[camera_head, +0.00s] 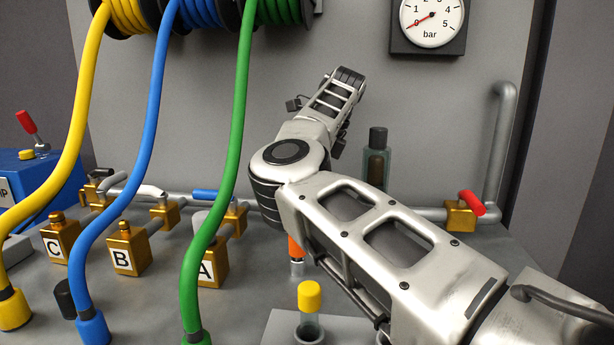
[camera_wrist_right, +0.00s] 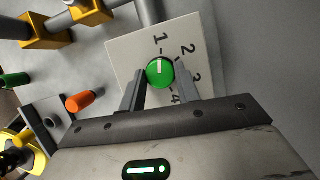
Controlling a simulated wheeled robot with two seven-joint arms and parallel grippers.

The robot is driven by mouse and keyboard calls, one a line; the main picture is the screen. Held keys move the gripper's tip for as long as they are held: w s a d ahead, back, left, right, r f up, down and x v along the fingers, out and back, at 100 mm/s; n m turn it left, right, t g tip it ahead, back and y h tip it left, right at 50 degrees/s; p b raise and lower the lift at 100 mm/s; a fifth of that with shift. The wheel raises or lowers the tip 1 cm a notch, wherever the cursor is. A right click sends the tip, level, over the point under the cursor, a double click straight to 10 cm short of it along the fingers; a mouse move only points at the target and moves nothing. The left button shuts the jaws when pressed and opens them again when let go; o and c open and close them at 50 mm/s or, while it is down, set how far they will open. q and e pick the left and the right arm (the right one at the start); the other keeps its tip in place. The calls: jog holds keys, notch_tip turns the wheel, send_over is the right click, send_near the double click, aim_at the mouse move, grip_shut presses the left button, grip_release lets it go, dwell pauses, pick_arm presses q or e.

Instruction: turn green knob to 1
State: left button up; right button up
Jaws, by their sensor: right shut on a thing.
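The green knob (camera_wrist_right: 160,72) sits on a white square dial plate (camera_wrist_right: 126,52) with black numbers 1, 2, 3 and 4. Its white pointer line points up in the right wrist view, roughly toward the 1. My right gripper (camera_wrist_right: 160,86) has one finger on each side of the knob and is shut on it. In the head view my right arm reaches in from the lower right; the knob, dial plate and fingertips cannot be made out there. My left gripper is not in view.
Yellow, blue and green hoses (camera_head: 231,130) hang at the left before brass valves marked A, B and C (camera_head: 58,242). A yellow-capped vial (camera_head: 309,296) stands beneath my arm. A dark-capped bottle (camera_head: 377,140), gauge (camera_head: 432,18) and red-handled valve (camera_head: 461,215) are behind it.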

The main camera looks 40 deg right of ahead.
dwell(0.4)
jog(key=o, duration=0.9)
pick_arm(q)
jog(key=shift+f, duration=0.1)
pick_arm(e)
jog(key=shift+o, duration=0.4)
jog(key=shift+r, duration=0.1)
pick_arm(q)
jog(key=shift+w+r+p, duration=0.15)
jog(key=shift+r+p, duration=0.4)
jog(key=shift+p, duration=0.7)
pick_arm(e)
jog(key=v, duration=1.6)
jog(key=shift+d, duration=0.1)
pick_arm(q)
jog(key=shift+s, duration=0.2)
pick_arm(e)
jog(key=shift+s, duration=0.1)
